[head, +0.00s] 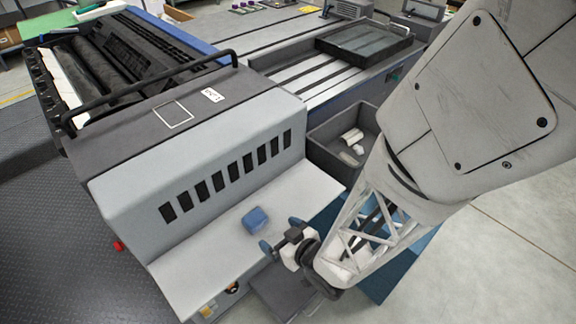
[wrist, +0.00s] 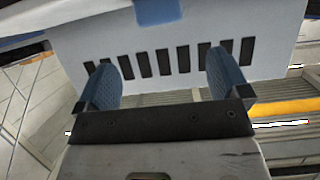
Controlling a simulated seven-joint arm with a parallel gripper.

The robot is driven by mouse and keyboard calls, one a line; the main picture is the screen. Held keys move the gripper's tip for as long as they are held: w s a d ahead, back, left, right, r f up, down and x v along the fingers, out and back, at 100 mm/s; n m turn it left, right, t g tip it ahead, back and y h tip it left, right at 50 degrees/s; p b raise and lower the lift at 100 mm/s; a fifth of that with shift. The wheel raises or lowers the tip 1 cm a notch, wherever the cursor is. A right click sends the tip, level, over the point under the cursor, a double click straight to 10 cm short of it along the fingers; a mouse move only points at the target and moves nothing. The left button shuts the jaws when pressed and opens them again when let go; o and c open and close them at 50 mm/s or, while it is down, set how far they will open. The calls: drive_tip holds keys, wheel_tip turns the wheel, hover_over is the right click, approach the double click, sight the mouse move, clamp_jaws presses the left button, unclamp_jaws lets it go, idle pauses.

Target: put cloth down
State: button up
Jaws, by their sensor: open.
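A folded blue cloth (head: 256,220) lies on the pale ledge (head: 215,252) at the front of the grey machine. In the wrist view the cloth (wrist: 158,11) shows at the top edge, beyond the fingertips and partly cut off by the frame. My gripper (head: 282,240) is just to the right of the cloth in the head view, apart from it. In the wrist view my gripper (wrist: 160,75) has its two blue fingers spread wide, with nothing between them.
The slotted machine face (head: 225,175) rises behind the ledge. A dark bin (head: 340,140) with pale crumpled pieces stands right of the machine. A black bar (head: 150,90) runs along the machine's top. Open floor (head: 490,265) lies at right.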

drive_tip(key=w+d+r+m+g+h, duration=0.1)
drive_tip(key=w+d+r+m+h, duration=0.1)
drive_tip(key=w+d+r+h, duration=0.3)
drive_tip(key=w+d+r+m+h, duration=0.1)
drive_tip(key=d+r+m+h, duration=0.2)
drive_tip(key=d+r, duration=0.45)
drive_tip(key=s+d+r+m+g, duration=0.2)
drive_tip(key=s+d+r+g, duration=0.1)
drive_tip(key=s+r, duration=0.3)
drive_tip(key=s+d+r+m+g+h, duration=0.1)
drive_tip(key=s+d+r+m+g, duration=0.1)
drive_tip(key=s+d+r, duration=0.4)
wheel_tip(320, 180, up, 4)
drive_tip(key=shift+s+f+g, duration=0.25)
drive_tip(key=shift+s+g, duration=0.1)
drive_tip(key=shift+g, duration=0.05)
drive_tip(key=shift+o, duration=0.5)
drive_tip(key=shift+d+h, duration=0.1)
drive_tip(key=shift+h, duration=0.2)
drive_tip(key=shift+w+f, duration=0.1)
